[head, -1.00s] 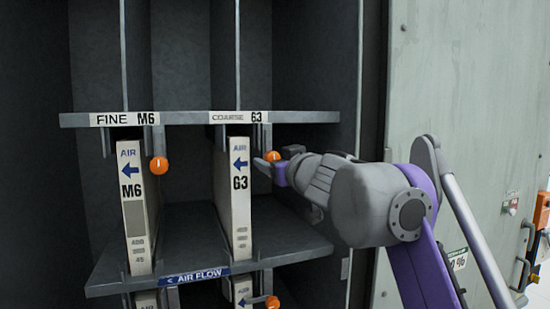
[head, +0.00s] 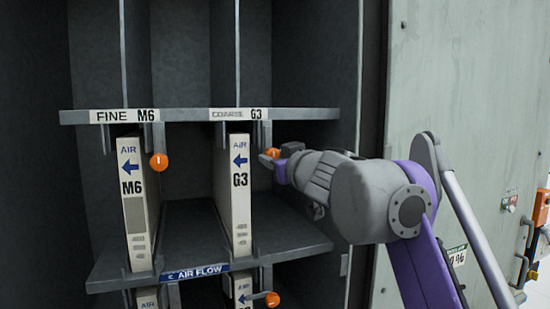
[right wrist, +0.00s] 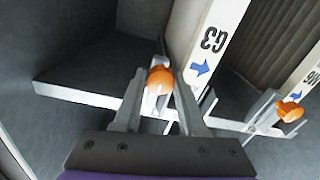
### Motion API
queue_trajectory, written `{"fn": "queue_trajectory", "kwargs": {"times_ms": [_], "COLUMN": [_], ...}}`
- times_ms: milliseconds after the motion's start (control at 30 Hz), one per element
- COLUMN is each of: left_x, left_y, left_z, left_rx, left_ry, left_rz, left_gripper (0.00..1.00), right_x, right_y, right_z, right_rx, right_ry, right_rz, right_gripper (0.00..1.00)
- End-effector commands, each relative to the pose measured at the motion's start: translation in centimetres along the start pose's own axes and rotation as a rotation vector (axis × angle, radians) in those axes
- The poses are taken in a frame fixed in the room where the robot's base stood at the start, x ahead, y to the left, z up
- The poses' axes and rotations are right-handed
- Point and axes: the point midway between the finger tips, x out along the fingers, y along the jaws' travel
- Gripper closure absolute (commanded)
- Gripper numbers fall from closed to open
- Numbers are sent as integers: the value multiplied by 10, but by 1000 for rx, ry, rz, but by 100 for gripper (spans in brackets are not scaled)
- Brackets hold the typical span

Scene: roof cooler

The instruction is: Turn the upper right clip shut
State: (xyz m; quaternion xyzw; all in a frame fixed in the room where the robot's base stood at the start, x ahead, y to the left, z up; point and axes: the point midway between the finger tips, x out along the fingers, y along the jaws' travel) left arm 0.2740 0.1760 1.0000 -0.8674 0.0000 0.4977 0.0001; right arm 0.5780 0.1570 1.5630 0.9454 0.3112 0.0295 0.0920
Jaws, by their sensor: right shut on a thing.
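The upper right clip has an orange knob (head: 272,154) just right of the G3 filter (head: 239,195), under the shelf rail labelled COARSE G3. My right gripper (head: 270,162) is at this knob and comes in from the right. In the right wrist view the orange knob (right wrist: 160,79) sits between the two fingers (right wrist: 160,95), which are shut on it. The clip's arm is largely hidden behind the fingers. The G3 filter (right wrist: 208,50) stands upright in its slot beside the knob. My left gripper is not in view.
The upper left clip's orange knob (head: 159,162) hangs beside the M6 filter (head: 134,200). A lower clip knob (head: 272,299) shows below the AIR FLOW rail (head: 197,273). The cabinet's door panel (head: 465,100) stands at the right. The shelf right of the G3 filter is bare.

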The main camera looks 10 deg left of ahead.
Motion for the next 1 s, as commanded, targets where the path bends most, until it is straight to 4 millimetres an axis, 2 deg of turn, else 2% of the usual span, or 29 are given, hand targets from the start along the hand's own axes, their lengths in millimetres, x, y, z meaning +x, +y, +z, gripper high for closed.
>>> {"fn": "queue_trajectory", "kwargs": {"times_ms": [267,1000], "left_x": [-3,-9], "left_y": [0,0], "left_z": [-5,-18], "left_rx": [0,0], "left_ry": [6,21], "left_rz": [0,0], "left_gripper": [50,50], "right_x": [0,0], "right_y": [0,1], "right_z": [-2,-3], "right_rx": [-166,-862], "right_ry": [-5,-34], "right_rz": [-2,-6], "right_gripper": [100,100]}}
